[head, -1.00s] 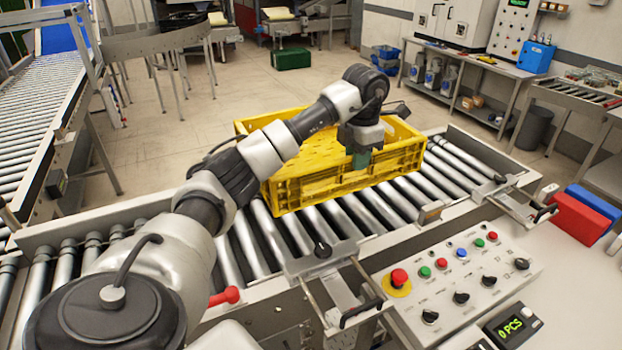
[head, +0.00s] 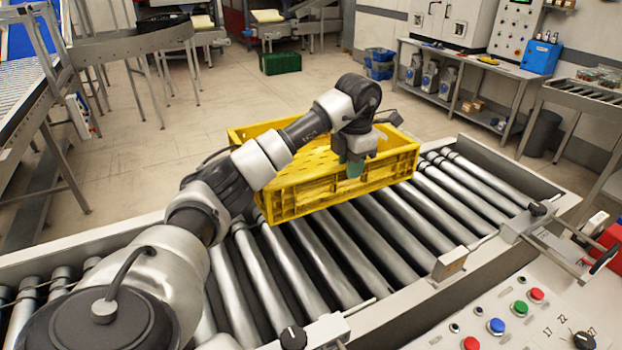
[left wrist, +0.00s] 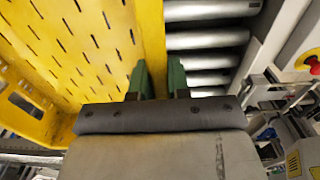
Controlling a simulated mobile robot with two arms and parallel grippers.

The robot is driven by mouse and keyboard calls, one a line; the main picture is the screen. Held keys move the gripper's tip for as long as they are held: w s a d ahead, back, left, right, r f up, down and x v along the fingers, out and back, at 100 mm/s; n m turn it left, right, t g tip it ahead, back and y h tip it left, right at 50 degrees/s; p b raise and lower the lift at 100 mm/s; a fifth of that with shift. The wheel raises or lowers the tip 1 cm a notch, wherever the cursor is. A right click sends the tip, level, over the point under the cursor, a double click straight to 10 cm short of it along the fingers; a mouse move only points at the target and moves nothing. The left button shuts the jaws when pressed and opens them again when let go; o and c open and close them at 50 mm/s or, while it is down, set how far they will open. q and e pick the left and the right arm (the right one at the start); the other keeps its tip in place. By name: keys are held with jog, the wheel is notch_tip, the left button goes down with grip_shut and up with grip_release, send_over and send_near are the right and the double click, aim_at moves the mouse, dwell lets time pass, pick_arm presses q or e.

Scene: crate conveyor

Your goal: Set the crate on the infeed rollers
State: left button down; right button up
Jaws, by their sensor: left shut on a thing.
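The yellow crate (head: 300,196) is over the far side of the infeed rollers (head: 395,232) in the head view, long side toward me. I cannot tell whether its bottom touches them. My left gripper (head: 355,166) reaches across the crate from the left and is shut on its near wall, right of the middle. In the left wrist view, the green fingers of my left gripper (left wrist: 159,78) straddle the yellow crate wall (left wrist: 151,35), with the slotted crate floor to the left and rollers to the right. The crate looks empty where it shows. My right gripper is not in view.
A control panel (head: 500,335) with coloured buttons is at the lower right. A metal stop bracket (head: 449,263) stands on the near conveyor rail. Bare rollers lie to the right of the crate and in front of it. Another conveyor (head: 25,85) is at the far left.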

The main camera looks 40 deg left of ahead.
pick_arm(q)
jog(key=shift+s+d+f+p, duration=0.85)
jog(key=shift+s+d+f, duration=0.2)
jog(key=shift+d+f, duration=0.7)
jog(key=shift+s+d+f+p, duration=0.85)
jog(key=shift+s+d+f, duration=0.25)
jog(key=shift+d+f, duration=0.65)
jog(key=shift+s+d+f+p, duration=0.95)
jog(key=shift+d+f, duration=0.5)
jog(key=shift+f, duration=0.5)
jog(key=c, duration=1.1)
grip_release()
jog(key=shift+s, duration=0.15)
notch_tip(320, 180, up, 12)
jog(key=b, duration=0.2)
jog(key=shift+r, duration=0.15)
